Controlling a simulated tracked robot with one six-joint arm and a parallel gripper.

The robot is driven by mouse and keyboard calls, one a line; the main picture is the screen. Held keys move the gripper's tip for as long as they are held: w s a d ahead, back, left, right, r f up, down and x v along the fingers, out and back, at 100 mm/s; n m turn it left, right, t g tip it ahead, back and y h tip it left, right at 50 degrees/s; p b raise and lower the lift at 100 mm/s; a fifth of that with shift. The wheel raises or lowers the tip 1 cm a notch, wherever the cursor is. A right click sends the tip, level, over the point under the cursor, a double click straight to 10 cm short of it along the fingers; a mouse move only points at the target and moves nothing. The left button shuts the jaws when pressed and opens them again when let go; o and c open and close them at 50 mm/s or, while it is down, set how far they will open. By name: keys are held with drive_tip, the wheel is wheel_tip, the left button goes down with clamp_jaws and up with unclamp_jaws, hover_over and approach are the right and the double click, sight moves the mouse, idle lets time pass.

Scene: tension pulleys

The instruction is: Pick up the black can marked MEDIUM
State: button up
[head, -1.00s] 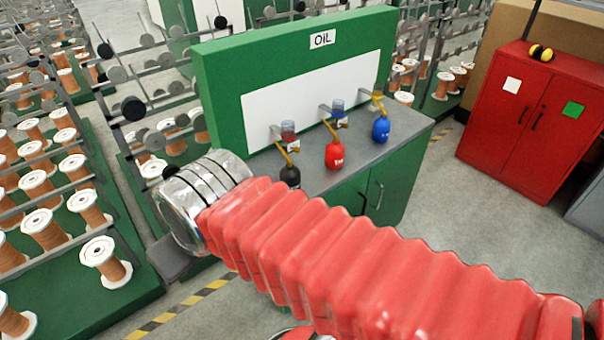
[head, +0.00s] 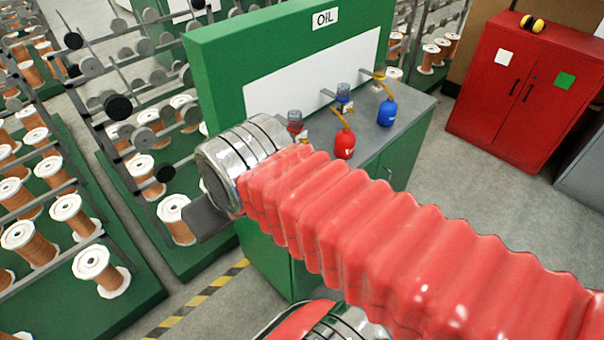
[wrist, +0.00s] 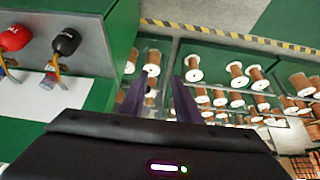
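The black can (wrist: 66,41) stands on the grey top of the green oil station, at the upper left of the wrist view. In the head view it is hidden behind my red arm. Its marking is too small to read. My gripper (wrist: 158,85) has its two dark fingers apart with nothing between them. It is well to the right of the black can in the wrist view, pointing over the floor and spool racks. In the head view a dark part of it shows left of the station, and its fingertips cannot be made out.
A red can (head: 344,144) and a blue can (head: 387,111) stand on the station's grey top (head: 405,122), under the green OIL panel (head: 222,62). Spool racks (head: 110,285) fill the left. A red cabinet (head: 520,95) stands right, with open floor before it.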

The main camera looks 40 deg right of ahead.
drive_tip(key=w+d+f+m+t+y, duration=0.1)
drive_tip(key=w+d+f+m+y, duration=0.65)
drive_tip(key=m, duration=1.15)
drive_tip(key=s+d+f+m+t+h, duration=0.1)
drive_tip(key=d+f+m+t+h, duration=0.1)
drive_tip(key=d+m, duration=0.6)
drive_tip(key=s+d+f+m+t+h, duration=0.1)
drive_tip(key=d+m+t+h, duration=0.4)
drive_tip(key=d, duration=1.2)
drive_tip(key=f+m, duration=0.1)
drive_tip(key=m, duration=0.2)
drive_tip(key=shift+s+d+f+m, duration=0.15)
drive_tip(key=shift+f+m, duration=0.2)
drive_tip(key=shift+m, duration=0.05)
drive_tip(key=shift+x, duration=4.3)
